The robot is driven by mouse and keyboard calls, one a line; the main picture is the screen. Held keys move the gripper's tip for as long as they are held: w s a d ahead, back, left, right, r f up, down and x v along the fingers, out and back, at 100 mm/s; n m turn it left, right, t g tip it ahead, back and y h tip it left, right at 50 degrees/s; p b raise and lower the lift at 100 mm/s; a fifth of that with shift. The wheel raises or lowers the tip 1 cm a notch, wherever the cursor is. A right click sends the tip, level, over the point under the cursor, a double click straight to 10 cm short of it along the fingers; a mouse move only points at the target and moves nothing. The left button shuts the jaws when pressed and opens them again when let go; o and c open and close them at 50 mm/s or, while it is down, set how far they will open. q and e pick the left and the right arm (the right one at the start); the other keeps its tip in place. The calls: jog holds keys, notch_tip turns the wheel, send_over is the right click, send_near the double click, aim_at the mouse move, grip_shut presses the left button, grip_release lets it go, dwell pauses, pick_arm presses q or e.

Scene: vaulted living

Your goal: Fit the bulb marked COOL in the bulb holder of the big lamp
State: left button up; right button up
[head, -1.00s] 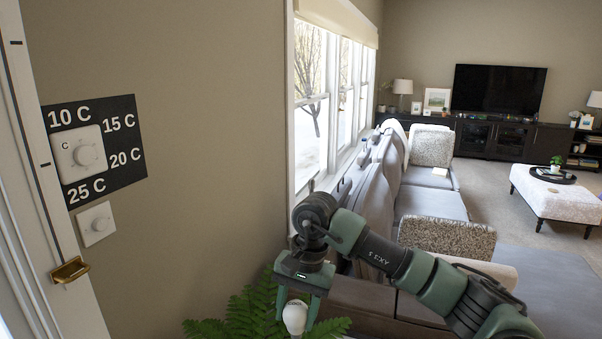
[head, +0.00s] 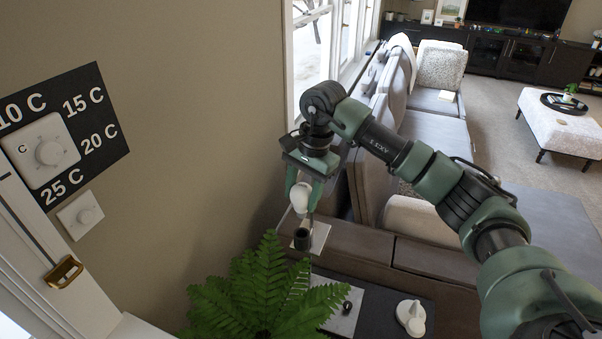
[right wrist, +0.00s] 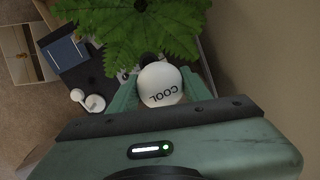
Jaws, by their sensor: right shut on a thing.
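In the head view a black cylindrical holder (head: 302,240) stands just below the bulb, in front of a white plate (head: 320,236). I cannot tell whether bulb and holder touch; the bulb's lower end is hard to make out. The rest of any big lamp is not clear. My left gripper is not in view.
A green fern (head: 262,290) stands close below the gripper. Beside it, a dark table top (head: 385,300) bears a white object (head: 411,316) and a small black ring (head: 347,305). The sofa (head: 350,240) lies behind. The wall with a thermostat dial (head: 48,152) is at left.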

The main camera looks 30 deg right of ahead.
aim_at(302, 213)
jog(key=shift+r, duration=0.2)
jog(key=shift+s+a+r, duration=0.1)
jog(key=shift+s+a, duration=0.05)
jog(key=shift+s, duration=0.1)
jog(key=shift+s+a, duration=0.1)
jog(key=shift+s, duration=0.1)
jog(key=shift+f, duration=0.2)
jog(key=shift+w+f+b, duration=0.2)
jog(key=shift+f+b, duration=0.6)
jog(key=shift+f, duration=0.35)
notch_tip(302, 213, down, 2)
jog(key=shift+s+b, duration=0.1)
jog(key=shift+b, duration=0.45)
jog(key=shift+f+b, duration=0.5)
jog(key=shift+f, duration=0.1)
jog(key=shift+r, duration=0.1)
jog(key=shift+f+b, duration=0.2)
jog(key=shift+b, duration=0.3)
